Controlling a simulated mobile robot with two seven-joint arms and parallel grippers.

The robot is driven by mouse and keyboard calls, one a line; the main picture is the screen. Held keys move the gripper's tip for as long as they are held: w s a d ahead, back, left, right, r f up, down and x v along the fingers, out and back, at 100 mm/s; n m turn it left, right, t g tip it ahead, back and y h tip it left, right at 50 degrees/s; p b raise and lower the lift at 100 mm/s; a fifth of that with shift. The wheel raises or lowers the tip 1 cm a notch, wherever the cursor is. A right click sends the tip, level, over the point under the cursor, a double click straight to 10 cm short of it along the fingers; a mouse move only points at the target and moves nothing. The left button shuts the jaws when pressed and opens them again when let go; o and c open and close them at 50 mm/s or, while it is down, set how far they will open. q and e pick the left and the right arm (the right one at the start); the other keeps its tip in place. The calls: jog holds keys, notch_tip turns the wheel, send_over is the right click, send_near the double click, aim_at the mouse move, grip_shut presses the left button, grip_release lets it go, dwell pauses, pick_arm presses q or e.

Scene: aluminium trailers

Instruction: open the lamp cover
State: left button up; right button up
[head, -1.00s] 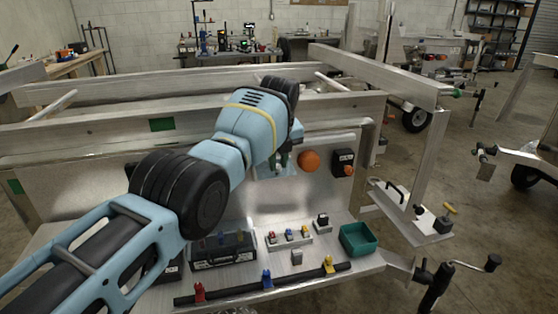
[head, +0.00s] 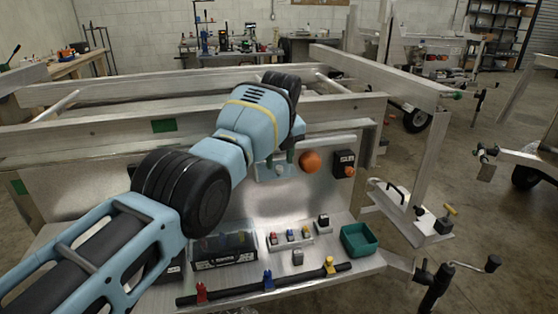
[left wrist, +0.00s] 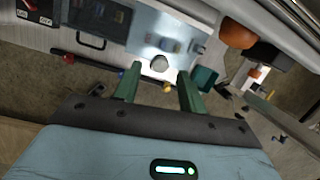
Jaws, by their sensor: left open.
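A clear, pale plate with a small grey knob, which looks like the lamp cover (head: 272,171), is at the upright metal panel, left of an orange dome lamp (head: 309,161). The right gripper is out of view.
A black box with an orange knob (head: 345,165) is right of the lamp. The shelf below holds a clear-lidded black case (head: 224,259), small coloured switches (head: 290,237), a green tray (head: 360,240) and a black bar with coloured clips (head: 240,290). A rail (head: 340,107) runs behind.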

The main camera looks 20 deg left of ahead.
pick_arm(q)
jog(key=v, duration=0.6)
jog(key=shift+p, duration=0.45)
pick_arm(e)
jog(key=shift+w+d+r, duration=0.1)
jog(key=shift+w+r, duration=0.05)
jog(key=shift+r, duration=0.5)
pick_arm(q)
jog(key=shift+r, duration=0.1)
